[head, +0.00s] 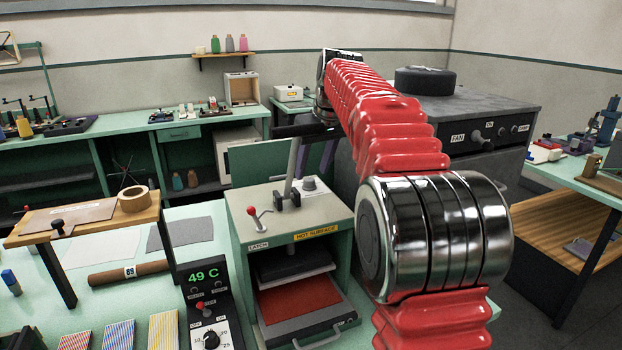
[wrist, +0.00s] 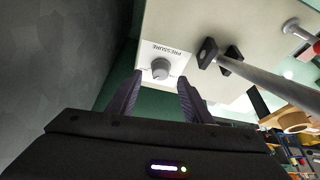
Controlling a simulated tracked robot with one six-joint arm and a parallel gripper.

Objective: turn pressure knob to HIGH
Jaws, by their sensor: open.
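The pressure knob (wrist: 160,69) is a small round grey knob on a white plate marked PRESSURE, which reads upside down in the wrist view. In the head view the knob (head: 309,184) sits on top of the cream and green press (head: 259,215), right of its lever. My gripper (wrist: 160,77) is open, with its two dark purple fingers apart. In the wrist view the knob appears between the fingertips, with a gap on each side. I see no contact, and the remaining distance is unclear. The knob's setting is too small to read.
The grey press lever (wrist: 270,82) rises close beside the knob. A red-topped LATCH lever (head: 252,212) and a HOT SURFACE label are at the press front. A controller (head: 206,300) showing 49 C stands left. A dark grey cabinet (head: 487,120) stands behind my arm.

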